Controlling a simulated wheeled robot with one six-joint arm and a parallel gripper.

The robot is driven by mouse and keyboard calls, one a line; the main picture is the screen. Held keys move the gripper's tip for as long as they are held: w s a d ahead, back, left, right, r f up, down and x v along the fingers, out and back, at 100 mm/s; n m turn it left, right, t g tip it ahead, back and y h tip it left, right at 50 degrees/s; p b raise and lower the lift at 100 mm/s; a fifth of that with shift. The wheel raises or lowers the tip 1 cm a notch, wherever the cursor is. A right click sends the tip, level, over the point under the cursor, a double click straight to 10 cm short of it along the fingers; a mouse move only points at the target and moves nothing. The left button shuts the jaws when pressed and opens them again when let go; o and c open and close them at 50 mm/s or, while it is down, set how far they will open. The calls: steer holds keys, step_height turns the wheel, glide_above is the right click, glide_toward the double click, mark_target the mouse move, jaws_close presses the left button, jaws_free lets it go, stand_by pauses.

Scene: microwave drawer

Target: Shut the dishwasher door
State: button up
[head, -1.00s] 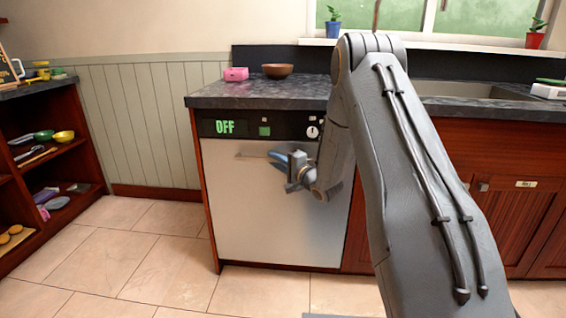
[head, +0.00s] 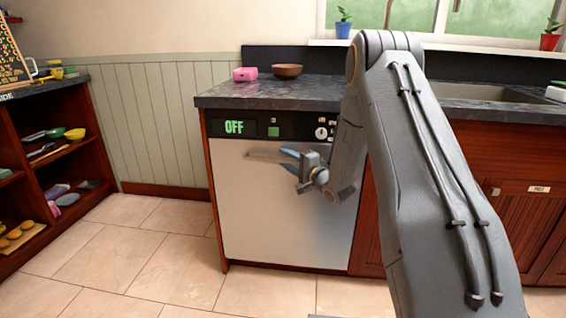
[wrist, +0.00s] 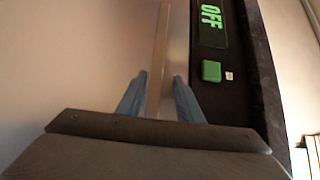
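The dishwasher door (head: 270,215) is a flat pale metal panel below a black control strip (head: 262,126) with a green "OFF" display. It looks upright and flush with the cabinet front. A long thin handle (head: 258,156) runs across its upper part; it also shows in the wrist view (wrist: 160,60). My gripper (head: 284,160) is in front of the upper door at the handle's right part. In the wrist view its two blue fingers (wrist: 155,90) are apart, with the handle's line running between them. Whether they touch the handle or door is unclear.
A dark countertop (head: 270,92) above the dishwasher holds a pink box (head: 245,74) and a brown bowl (head: 287,71). An open wooden shelf (head: 75,165) stands at the left. Tiled floor (head: 150,245) between is clear. Red-brown cabinets (head: 515,205) are at the right.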

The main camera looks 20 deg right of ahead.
steer(key=f+v, duration=0.1)
steer(key=v, duration=0.6)
steer(key=shift+a+p, duration=0.35)
steer(key=shift+p, duration=0.05)
steer(key=shift+r, duration=0.1)
steer(key=s+a+r+n+g+h, duration=0.55)
steer(key=s+a+n+g, duration=0.2)
steer(key=s+a, duration=0.3)
steer(key=s+a+r+n+g, duration=0.1)
steer(key=s+a+n+g, duration=0.2)
steer(key=s, duration=0.9)
steer(key=s+a+r+n+g, duration=0.1)
steer(key=s+a+n+g, duration=0.25)
steer(key=s, duration=0.85)
steer(key=s+a+r+n+g, duration=0.1)
steer(key=s+a+n+g, duration=0.2)
steer(key=s, duration=0.9)
steer(key=d+r+m+p, duration=0.3)
steer(key=d+r+p, duration=0.6)
steer(key=p, duration=0.9)
steer(key=shift+r+h, duration=0.35)
steer(key=shift+r, duration=0.2)
steer(key=shift+w, duration=0.15)
